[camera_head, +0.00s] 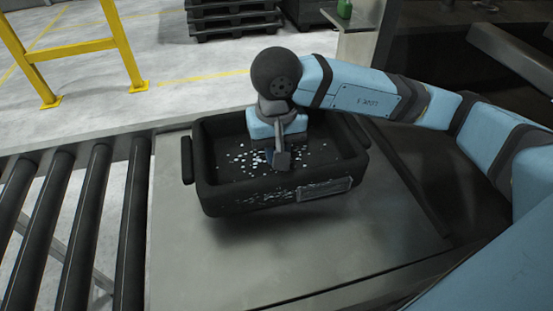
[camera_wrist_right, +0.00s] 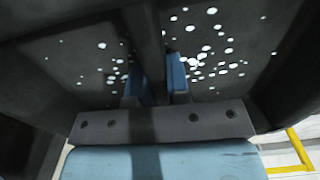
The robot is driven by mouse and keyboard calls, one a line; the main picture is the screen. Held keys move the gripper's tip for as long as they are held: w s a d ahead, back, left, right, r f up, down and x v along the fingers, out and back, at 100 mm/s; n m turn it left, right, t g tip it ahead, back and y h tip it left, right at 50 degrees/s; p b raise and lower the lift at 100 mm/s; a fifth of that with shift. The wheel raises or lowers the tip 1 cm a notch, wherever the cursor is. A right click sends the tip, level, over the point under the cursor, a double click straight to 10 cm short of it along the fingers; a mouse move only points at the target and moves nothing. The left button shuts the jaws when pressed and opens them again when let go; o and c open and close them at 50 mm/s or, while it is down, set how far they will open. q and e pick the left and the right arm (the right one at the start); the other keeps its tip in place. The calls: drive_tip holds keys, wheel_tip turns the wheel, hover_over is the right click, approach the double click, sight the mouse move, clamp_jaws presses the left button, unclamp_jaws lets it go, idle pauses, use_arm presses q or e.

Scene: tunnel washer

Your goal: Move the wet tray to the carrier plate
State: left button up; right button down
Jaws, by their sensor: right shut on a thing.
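The wet tray (camera_head: 235,198) is a black open box with white water drops on its floor and front wall. It is in the middle of the head view, over a flat grey metal plate (camera_head: 200,265), which may be the carrier plate. A soft shadow shows below the tray; the tray looks slightly raised. My right gripper (camera_head: 279,158) reaches down into the tray from above and is shut on a dark bar of it. In the right wrist view its two blue fingers (camera_wrist_right: 159,88) stand either side of that bar, with drops around. My left gripper is not in view.
A roller conveyor (camera_head: 75,220) adjoins the metal plate on the left. A yellow rail (camera_head: 85,48) and stacked black pallets (camera_head: 232,18) stand on the floor beyond. A green bottle (camera_head: 344,8) stands on a ledge at the back. The plate's front part is clear.

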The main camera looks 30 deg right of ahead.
drive_tip(key=shift+f, duration=1.45)
drive_tip(key=shift+f+b, duration=0.2)
drive_tip(key=shift+b, duration=0.1)
drive_tip(key=c, duration=1.1)
unclamp_jaws()
drive_tip(key=shift+r+p, duration=0.4)
wheel_tip(320, 180, up, 12)
drive_tip(key=shift+f, duration=0.15)
